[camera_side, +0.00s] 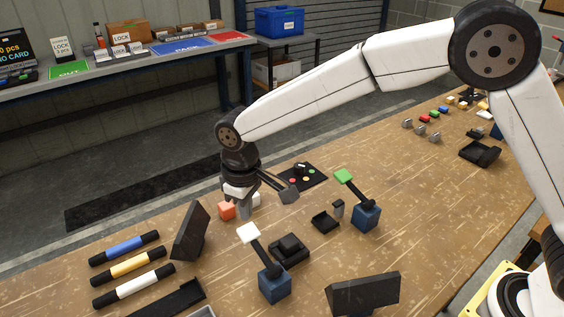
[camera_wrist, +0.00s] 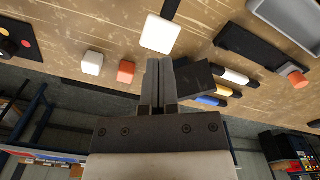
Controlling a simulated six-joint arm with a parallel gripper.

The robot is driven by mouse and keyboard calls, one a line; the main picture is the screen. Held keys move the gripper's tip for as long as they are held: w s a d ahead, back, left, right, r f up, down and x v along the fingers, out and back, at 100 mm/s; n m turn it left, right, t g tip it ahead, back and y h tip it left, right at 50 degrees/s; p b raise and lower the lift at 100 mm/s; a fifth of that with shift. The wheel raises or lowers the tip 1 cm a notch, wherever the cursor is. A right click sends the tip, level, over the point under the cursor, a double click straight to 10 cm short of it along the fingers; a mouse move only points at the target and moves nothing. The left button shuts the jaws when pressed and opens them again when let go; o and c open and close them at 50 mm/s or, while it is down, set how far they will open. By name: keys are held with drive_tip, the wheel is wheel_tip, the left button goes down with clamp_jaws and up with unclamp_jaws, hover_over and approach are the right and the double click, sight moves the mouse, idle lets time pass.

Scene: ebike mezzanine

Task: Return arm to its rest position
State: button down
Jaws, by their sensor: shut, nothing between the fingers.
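My gripper (camera_side: 243,208) hangs over the wooden table, at the end of my white arm reaching in from the right. Its fingers are shut with nothing between them; they also show closed together in the wrist view (camera_wrist: 159,65). An orange cube (camera_side: 226,210) and a white cube (camera_side: 256,199) are close beside the fingertips in the side view. In the wrist view the orange cube (camera_wrist: 126,72) and the white cube (camera_wrist: 92,63) lie left of the fingers, apart from them. I cannot tell how high the fingertips are above the table.
Blue blocks with a white-topped lever (camera_side: 274,285) and a green-topped lever (camera_side: 366,216) stand nearby. A dark tilted panel (camera_side: 191,232) stands left of my gripper, another (camera_side: 363,294) at the front. Blue, yellow and white rods (camera_side: 124,248) lie at left. The table's right middle is mostly clear.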

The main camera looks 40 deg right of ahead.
drive_tip(key=shift+r, duration=0.1)
idle(0.3)
drive_tip(key=shift+d, duration=0.6)
drive_tip(key=s+d+f+m+t, duration=0.1)
drive_tip(key=s+d+m, duration=0.2)
drive_tip(key=s+d, duration=0.5)
drive_tip(key=s+d+m+t, duration=0.1)
drive_tip(key=s+d+m, duration=0.2)
drive_tip(key=s+d, duration=0.5)
drive_tip(key=d, duration=0.7)
drive_tip(key=shift+s+d+f+t, duration=0.15)
drive_tip(key=shift+d+f+t, duration=0.15)
drive_tip(key=shift+d+f, duration=0.1)
